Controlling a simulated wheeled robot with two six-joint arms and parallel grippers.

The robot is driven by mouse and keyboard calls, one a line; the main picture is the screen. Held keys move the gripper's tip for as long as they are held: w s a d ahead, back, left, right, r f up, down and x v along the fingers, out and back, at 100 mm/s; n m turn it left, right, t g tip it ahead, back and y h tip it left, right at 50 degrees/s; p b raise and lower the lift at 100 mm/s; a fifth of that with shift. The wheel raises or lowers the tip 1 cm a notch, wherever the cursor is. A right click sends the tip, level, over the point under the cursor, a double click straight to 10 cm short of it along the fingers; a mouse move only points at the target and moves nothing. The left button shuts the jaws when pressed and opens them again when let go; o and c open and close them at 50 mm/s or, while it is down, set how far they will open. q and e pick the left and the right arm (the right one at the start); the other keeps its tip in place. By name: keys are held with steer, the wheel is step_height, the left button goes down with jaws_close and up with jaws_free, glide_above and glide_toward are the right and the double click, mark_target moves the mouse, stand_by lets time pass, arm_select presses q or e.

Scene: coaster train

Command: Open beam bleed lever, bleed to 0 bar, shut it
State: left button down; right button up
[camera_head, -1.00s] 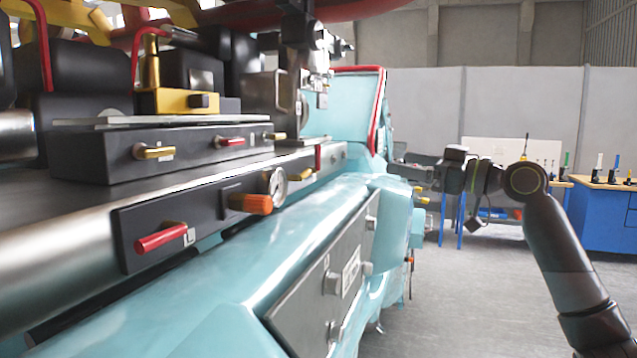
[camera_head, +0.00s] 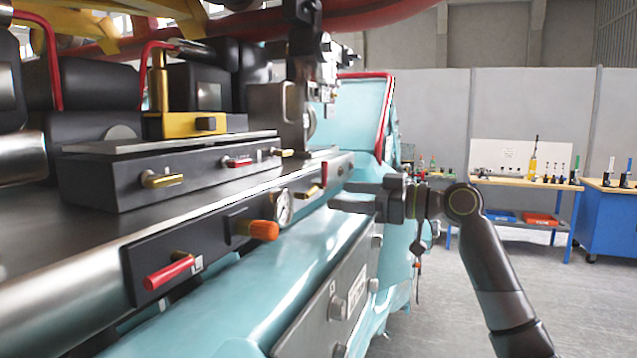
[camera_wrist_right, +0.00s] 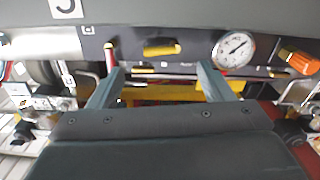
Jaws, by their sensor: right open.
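The beam panel carries a yellow lever (camera_head: 307,194), a red lever (camera_head: 324,173) beyond it and a white round gauge (camera_head: 284,208) on its near side. I cannot tell by label which is the bleed lever. My right gripper (camera_head: 340,196) is open and empty, just right of these levers and pointing at the panel. In the right wrist view, the yellow lever (camera_wrist_right: 162,49) lies beyond the gap between the open fingers (camera_wrist_right: 161,74). The red lever (camera_wrist_right: 110,54) is by the left finger and the gauge (camera_wrist_right: 233,50) by the right one. The gauge's value is unreadable. My left gripper is not visible.
An orange knob (camera_head: 263,230) and a nearer red lever (camera_head: 170,272) stick out from the same beam. A grey box above carries another yellow lever (camera_head: 163,180). The teal body (camera_head: 250,305) bulges out below. Free floor (camera_head: 590,310) lies at right.

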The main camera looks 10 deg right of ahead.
mark_target(314, 193)
steer(key=p+x, duration=0.2)
steer(key=x, duration=0.4)
steer(key=shift+w+a, duration=0.2)
steer(key=shift+a, duration=0.05)
steer(key=c, duration=1)
steer(key=shift+o, duration=0.2)
steer(key=shift+f+m, duration=0.1)
steer(key=shift+m, duration=0.7)
steer(key=o, duration=1)
steer(key=shift+c, duration=0.2)
